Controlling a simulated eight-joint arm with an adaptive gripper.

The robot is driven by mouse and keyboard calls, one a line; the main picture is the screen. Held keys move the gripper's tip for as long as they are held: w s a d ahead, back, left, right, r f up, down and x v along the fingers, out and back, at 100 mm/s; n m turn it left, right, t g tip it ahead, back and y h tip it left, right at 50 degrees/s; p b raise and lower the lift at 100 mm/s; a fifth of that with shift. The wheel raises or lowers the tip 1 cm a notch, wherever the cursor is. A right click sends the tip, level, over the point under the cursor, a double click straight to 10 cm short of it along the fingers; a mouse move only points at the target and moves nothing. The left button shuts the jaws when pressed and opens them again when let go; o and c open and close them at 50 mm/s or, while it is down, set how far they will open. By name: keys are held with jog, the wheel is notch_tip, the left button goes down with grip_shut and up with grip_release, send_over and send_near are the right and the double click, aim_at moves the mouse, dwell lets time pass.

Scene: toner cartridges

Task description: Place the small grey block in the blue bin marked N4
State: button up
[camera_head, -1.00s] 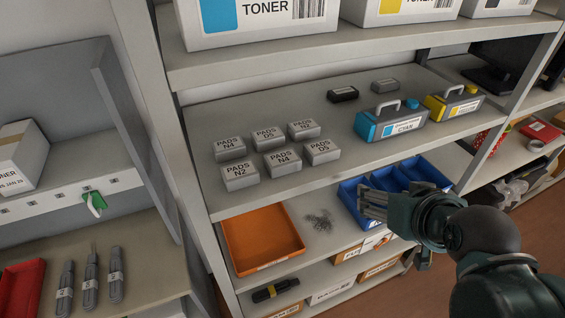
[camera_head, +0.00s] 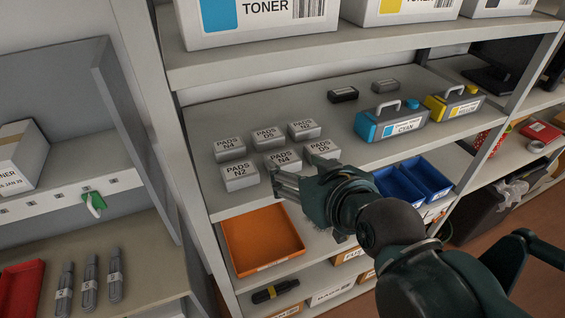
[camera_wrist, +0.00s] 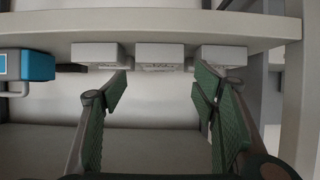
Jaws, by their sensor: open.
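Several small grey blocks labelled PADS stand in two rows on the middle shelf. The front row reads N2 (camera_head: 239,177), N4 (camera_head: 282,162) and D5 (camera_head: 322,149); the back row reads N4 (camera_head: 229,148), D5 (camera_head: 268,138) and N2 (camera_head: 303,129). An unlabelled dark grey block (camera_head: 385,86) lies further back. Blue bins (camera_head: 427,180) are on the lower shelf, partly hidden by my arm; I cannot read their markings. My gripper (camera_head: 279,182) is open and empty in front of the front row. In the wrist view, three blocks (camera_wrist: 159,54) show beyond my gripper (camera_wrist: 160,82).
A black block (camera_head: 343,94), a cyan toner cartridge (camera_head: 391,122) and a yellow one (camera_head: 455,103) share the middle shelf. An orange tray (camera_head: 262,240) sits below. The shelf above carries large toner boxes (camera_head: 258,20). The middle shelf's left end is clear.

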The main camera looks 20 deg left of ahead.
aim_at(282, 157)
jog(key=shift+w+a, duration=0.15)
dwell(0.3)
jog(key=shift+x, duration=1.15)
jog(key=shift+f, duration=0.1)
jog(key=shift+x, duration=2.55)
jog(key=c, duration=0.7)
jog(key=shift+r, duration=0.25)
